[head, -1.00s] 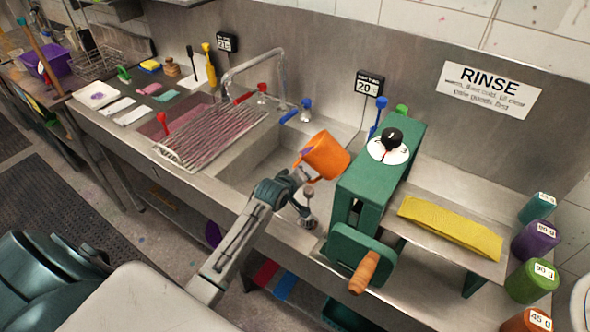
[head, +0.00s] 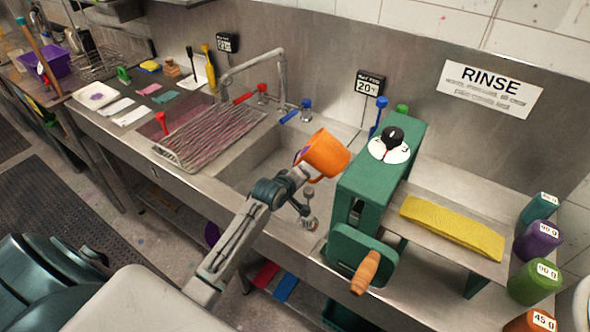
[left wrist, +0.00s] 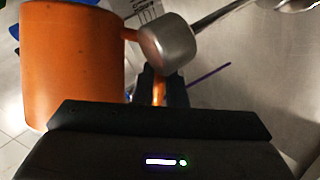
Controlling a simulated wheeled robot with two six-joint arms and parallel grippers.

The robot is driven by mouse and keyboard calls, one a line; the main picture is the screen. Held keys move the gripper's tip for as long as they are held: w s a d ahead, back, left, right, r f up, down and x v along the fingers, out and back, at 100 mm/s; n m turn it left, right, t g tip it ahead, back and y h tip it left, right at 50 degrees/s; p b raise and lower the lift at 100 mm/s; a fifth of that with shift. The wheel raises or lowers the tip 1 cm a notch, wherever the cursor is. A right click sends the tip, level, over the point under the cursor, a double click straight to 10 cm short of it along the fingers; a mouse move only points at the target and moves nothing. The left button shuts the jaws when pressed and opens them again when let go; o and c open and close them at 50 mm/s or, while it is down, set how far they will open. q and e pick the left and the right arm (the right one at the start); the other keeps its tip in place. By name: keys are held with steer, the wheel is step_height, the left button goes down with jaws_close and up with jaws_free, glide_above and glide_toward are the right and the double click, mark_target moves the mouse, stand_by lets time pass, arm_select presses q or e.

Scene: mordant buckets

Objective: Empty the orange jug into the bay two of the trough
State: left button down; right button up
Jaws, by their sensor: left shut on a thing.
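The orange jug (head: 327,155) is held up over the sink-like metal trough (head: 244,176), near its right end, and looks tilted in the head view. My left gripper (head: 301,175) is shut on the jug's handle; in the left wrist view the jug (left wrist: 70,60) fills the left side, and the gripper's fingers (left wrist: 162,88) close on an orange part. The jug's inside is not clearly visible. No bay labels can be read, and the jug and arm hide part of the basin. My right gripper is not in view.
A green press with a crank (head: 378,185) stands just right of the jug. A drying rack (head: 205,135) covers the trough's left part. A tap (head: 255,65) rises behind. A yellow cloth (head: 452,228) lies on the right shelf. A metal cup-like piece (left wrist: 168,45) is close beside the jug.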

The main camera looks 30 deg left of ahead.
arm_select(q)
steer(key=shift+d+r+n+h+b, duration=0.2)
steer(key=shift+d+n+h+b, duration=0.15)
steer(key=shift+b, duration=0.3)
stand_by(1.6)
steer(key=shift+d+r+n+t+h+b, duration=0.15)
steer(key=shift+r+n+t+h+b, duration=0.35)
steer(key=shift+r, duration=0.55)
stand_by(1.5)
steer(key=shift+f+h+b, duration=0.25)
steer(key=shift+f+b, duration=0.25)
steer(key=shift+b, duration=0.25)
steer(key=shift+f+b, duration=0.4)
steer(key=shift+b, duration=0.2)
